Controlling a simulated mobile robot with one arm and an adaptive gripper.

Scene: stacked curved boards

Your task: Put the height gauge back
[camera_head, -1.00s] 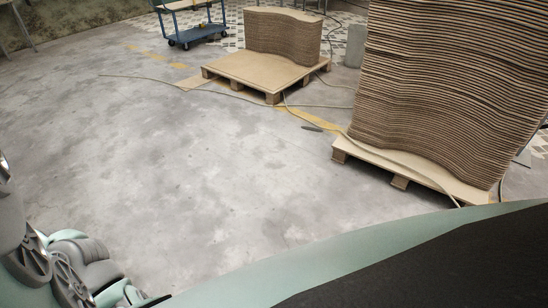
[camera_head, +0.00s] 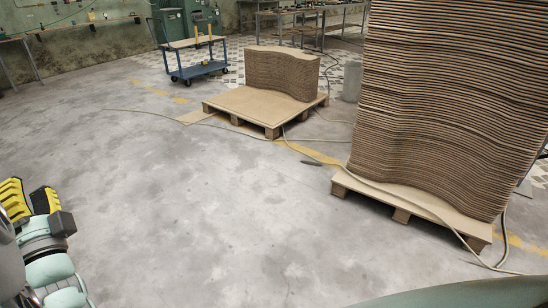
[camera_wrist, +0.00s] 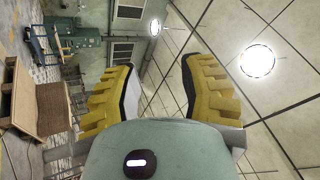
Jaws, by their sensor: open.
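My gripper (camera_head: 30,203) is at the left edge of the head view, with yellow ribbed fingers and dark pads. In the wrist view my gripper (camera_wrist: 158,78) has its two fingers well apart, with nothing between them. It points across the room and up toward the ceiling, clear of any surface. I cannot make out a height gauge in either view.
A tall stack of curved boards (camera_head: 440,110) stands on a pallet (camera_head: 452,218) at right. A lower stack (camera_head: 284,75) stands on a pallet (camera_head: 228,103) farther back. A hose (camera_head: 400,197) crosses the floor nearby. The concrete floor (camera_head: 190,200) at centre left is clear.

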